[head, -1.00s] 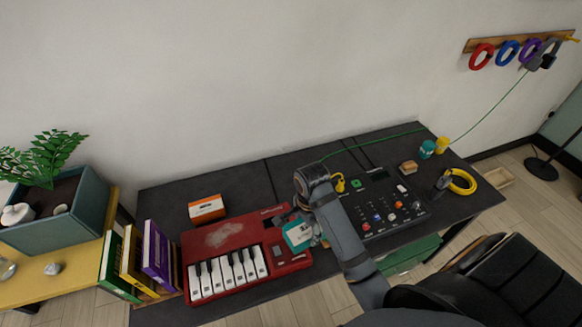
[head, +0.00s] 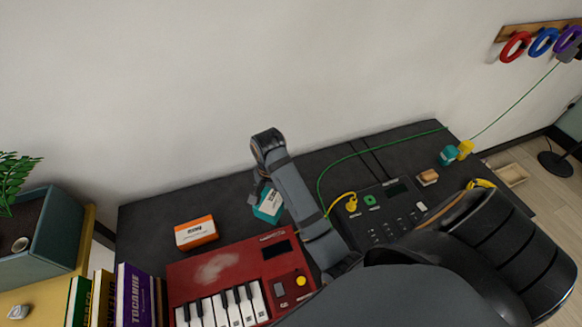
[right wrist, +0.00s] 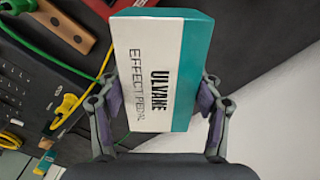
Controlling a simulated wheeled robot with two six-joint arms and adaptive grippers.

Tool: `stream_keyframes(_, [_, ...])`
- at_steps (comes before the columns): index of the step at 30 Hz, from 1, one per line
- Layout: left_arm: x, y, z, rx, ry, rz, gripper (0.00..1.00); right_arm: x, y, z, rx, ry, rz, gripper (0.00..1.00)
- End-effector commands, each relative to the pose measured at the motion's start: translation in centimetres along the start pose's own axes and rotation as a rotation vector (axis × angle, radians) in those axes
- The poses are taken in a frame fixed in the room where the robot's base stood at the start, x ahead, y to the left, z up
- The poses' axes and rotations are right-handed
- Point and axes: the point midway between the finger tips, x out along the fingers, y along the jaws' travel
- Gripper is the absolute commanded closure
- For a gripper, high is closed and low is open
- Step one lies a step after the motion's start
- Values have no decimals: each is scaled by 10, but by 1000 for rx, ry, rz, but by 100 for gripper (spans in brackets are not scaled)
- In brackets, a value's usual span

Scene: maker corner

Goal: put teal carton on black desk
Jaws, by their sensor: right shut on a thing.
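In the head view the carton appears over the back part of the black desk (head: 150,222), behind the red keyboard. I cannot tell whether it touches the desk. My left gripper is not in view.
A red keyboard (head: 215,272) lies in front, and an orange-and-white box (head: 196,232) stands to the left. A black control panel (head: 385,215) with a yellow plug (head: 351,204) and a green cable (head: 345,163) is to the right. Bare desk shows between box and carton.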

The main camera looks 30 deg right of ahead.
Motion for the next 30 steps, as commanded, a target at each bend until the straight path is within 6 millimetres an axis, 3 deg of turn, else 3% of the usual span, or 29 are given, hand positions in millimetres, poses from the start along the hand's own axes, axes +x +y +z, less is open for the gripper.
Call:
stream_keyframes(4, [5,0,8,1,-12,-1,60,4,-1,-7,-14,5,1,76])
stream_keyframes(7, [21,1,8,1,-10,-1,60,17,-1,-29,-11,10,3,76])
stream_keyframes(14, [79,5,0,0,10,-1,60,53,-3,-96,-7,8,1,76])
stream_keyframes(18, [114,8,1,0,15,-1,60,80,-5,-114,-9,3,-1,76])
stream_keyframes(22, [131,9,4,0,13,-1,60,90,-5,-127,-9,2,-1,76])
stream_keyframes(30, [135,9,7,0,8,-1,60,91,-5,-133,-11,2,-1,76])
